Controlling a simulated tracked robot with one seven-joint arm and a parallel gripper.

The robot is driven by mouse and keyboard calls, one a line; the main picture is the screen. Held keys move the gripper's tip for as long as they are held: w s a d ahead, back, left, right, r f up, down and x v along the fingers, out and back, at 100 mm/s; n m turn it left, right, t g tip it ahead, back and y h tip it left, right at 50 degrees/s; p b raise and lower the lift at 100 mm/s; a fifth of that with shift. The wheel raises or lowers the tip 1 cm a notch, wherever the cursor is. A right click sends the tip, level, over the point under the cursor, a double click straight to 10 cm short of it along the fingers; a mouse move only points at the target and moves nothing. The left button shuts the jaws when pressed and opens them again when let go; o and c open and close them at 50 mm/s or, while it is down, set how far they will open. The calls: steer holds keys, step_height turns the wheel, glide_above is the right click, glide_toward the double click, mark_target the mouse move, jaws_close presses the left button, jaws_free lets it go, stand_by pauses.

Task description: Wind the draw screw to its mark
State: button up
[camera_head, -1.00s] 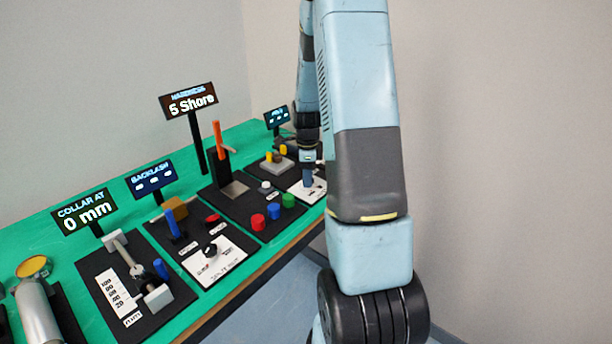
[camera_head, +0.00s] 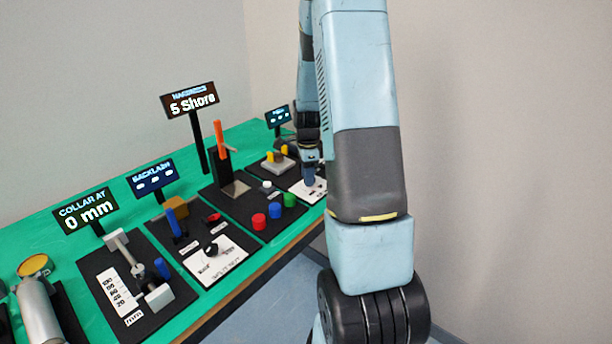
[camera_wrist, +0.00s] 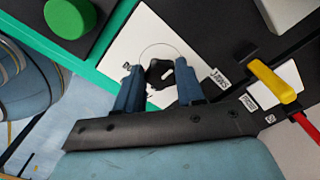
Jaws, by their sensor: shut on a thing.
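My gripper (camera_head: 310,177) is low over a white plate at the far right end of the bench. In the wrist view its two blue fingers (camera_wrist: 158,68) are shut on a black knob (camera_wrist: 160,74) on a white dial plate (camera_wrist: 130,45) with a thin circle drawn on it. The unit with the "COLLAR AT 0 mm" display (camera_head: 86,212) stands at the left. It has a rod between grey blocks, a blue handle (camera_head: 162,268) and a white scale in mm (camera_head: 119,292). Whether the held knob belongs to the draw screw cannot be told.
A yellow lever (camera_wrist: 272,82) and a green button (camera_wrist: 70,15) lie near my fingers in the wrist view. Red, blue and green buttons (camera_head: 275,210), an orange lever (camera_head: 221,138) and a "5 Shore" display (camera_head: 190,100) stand along the green bench (camera_head: 40,232).

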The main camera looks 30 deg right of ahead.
steer(key=n, duration=0.7)
steer(key=shift+s+d, duration=0.25)
steer(key=shift+s, duration=0.1)
steer(key=n, duration=0.3)
steer(key=shift+n, duration=0.4)
steer(key=n, duration=0.4)
steer(key=shift+d+n, duration=0.1)
steer(key=shift+n, duration=0.2)
steer(key=n, duration=0.3)
steer(key=shift+n, duration=0.3)
steer(key=n, duration=0.4)
steer(key=shift+d+n, duration=0.1)
steer(key=shift+n, duration=0.2)
steer(key=n, duration=0.4)
steer(key=shift+n, duration=1.3)
